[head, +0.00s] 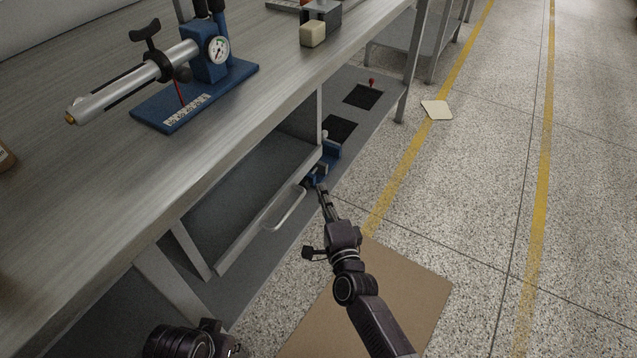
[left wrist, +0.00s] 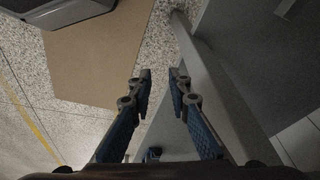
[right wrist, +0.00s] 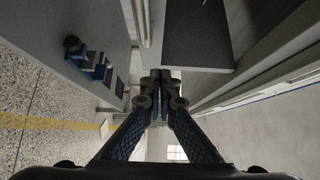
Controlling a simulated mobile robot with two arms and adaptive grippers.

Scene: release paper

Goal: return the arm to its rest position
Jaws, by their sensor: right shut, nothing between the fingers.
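My right arm comes in from the bottom of the head view. Its gripper (head: 322,192) is beside the workbench's front edge, near a blue fixture (head: 330,152) and the handle (head: 286,208) of a grey drawer. In the right wrist view this gripper (right wrist: 160,76) has its fingertips together with nothing between them. My left gripper (left wrist: 160,73) shows in the left wrist view with its fingers apart and nothing between them. In the head view only part of my left arm shows at the bottom edge; its fingertips are hidden there.
A workbench (head: 90,170) carries a blue press with a gauge (head: 217,50). Below are a drawer (head: 215,272) and a lower shelf (head: 375,78). A brown sheet (head: 410,285) lies on the floor under my right arm, and a pale square (head: 436,110) lies farther off. Floor at right is clear.

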